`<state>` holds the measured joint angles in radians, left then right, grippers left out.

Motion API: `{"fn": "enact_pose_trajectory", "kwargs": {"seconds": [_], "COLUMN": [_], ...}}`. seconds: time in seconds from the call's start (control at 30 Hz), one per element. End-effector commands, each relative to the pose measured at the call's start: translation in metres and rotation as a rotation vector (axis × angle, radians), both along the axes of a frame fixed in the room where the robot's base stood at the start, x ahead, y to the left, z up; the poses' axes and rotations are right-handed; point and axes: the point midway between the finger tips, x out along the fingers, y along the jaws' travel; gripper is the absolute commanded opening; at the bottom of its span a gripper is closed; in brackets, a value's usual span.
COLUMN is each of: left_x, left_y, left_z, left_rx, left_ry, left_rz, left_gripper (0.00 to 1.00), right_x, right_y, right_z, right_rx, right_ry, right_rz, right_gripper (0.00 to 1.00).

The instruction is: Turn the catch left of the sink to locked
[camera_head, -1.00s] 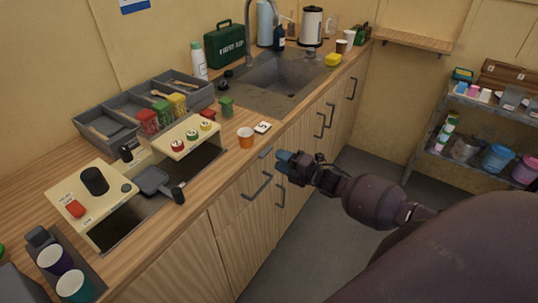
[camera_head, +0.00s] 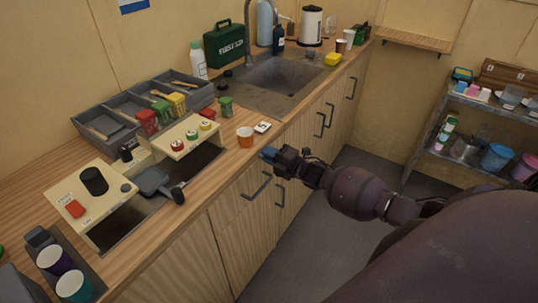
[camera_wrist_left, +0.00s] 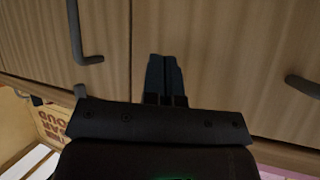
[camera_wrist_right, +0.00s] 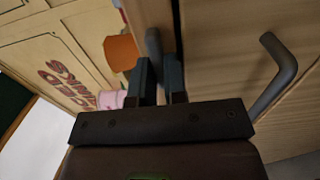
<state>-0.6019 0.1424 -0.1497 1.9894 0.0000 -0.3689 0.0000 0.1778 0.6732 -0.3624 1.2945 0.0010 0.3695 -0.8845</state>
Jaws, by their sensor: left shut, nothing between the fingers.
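A short dark bar, which looks like the catch (camera_wrist_right: 154,44), is on the wooden cabinet front left of the sink (camera_head: 277,82). In the head view my right gripper's fingertips (camera_head: 268,154) cover it. In the right wrist view my right gripper (camera_wrist_right: 160,78) has a narrow gap between its fingers, and the bar shows at their tips. I cannot tell whether they touch it. Any lock marking is not readable. My left gripper (camera_wrist_left: 165,74) is shut and empty in front of cabinet doors in the left wrist view; it is not visible in the head view.
A dark handle (camera_wrist_right: 276,68) stands out close right of my right gripper in the right wrist view. An orange cup (camera_head: 245,138) and a small white item (camera_head: 262,127) are on the counter edge just above. The floor (camera_head: 320,225) is clear.

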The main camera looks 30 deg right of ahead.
Motion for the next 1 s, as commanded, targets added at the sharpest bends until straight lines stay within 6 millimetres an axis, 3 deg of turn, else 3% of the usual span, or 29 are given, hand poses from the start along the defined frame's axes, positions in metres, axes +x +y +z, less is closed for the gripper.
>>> {"fn": "enact_pose_trajectory", "kwargs": {"seconds": [0.47,1.0], "left_x": [-0.0014,0.0031], "left_y": [0.0002,-0.0004], "left_z": [0.0004,0.0086], "left_rx": [0.000,0.000], "left_ry": [0.002,-0.009], "left_rz": [0.000,-0.002], "left_gripper": [0.00,0.00], "right_x": [-0.0002,-0.0007], "right_y": [-0.0002,0.0013], "right_z": [-0.0010,-0.0057], "right_rx": [0.078,0.504], "right_ry": [0.032,0.208], "right_rz": [0.000,0.000], "right_gripper": [0.00,0.00]}}
